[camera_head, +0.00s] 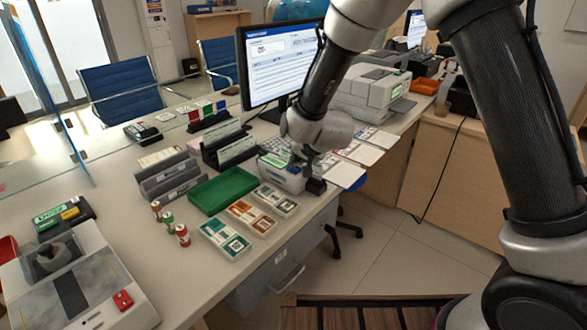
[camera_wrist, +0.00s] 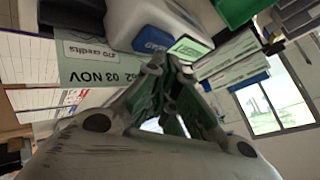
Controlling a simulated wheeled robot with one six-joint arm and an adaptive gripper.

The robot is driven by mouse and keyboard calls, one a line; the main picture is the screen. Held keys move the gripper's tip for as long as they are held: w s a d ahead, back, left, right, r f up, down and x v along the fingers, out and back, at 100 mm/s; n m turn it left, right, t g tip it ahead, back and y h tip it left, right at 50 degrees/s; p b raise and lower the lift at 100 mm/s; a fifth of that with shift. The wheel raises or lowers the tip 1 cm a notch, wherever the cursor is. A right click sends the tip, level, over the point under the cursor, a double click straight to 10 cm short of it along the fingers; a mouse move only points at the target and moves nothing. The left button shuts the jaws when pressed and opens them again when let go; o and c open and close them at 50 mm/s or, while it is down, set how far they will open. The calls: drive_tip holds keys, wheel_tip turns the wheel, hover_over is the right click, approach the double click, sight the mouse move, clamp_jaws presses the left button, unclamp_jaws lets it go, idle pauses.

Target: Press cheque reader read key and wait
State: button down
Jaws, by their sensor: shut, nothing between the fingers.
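The cheque reader, as I take it, is a small white device (camera_head: 283,180) at the counter's front edge with a green-lit display. In the wrist view its white body (camera_wrist: 148,18) shows a blue label, with the green display (camera_wrist: 190,48) beside it. My gripper (camera_head: 313,180) is shut and empty, pointing down close at the device's right side. In the wrist view my gripper (camera_wrist: 170,68) has its fingertips near the display. I cannot tell whether they touch, and no read key is clearly visible.
A monitor (camera_head: 278,62) is behind, and white sheets (camera_head: 340,172) and a printer (camera_head: 370,92) are to the right. A glass screen is at far left.

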sight(297, 167)
drive_tip(key=shift+f, duration=0.45)
idle(0.7)
drive_tip(key=shift+r, duration=0.9)
drive_tip(key=shift+d+r, duration=0.1)
drive_tip(key=shift+r, duration=2.4)
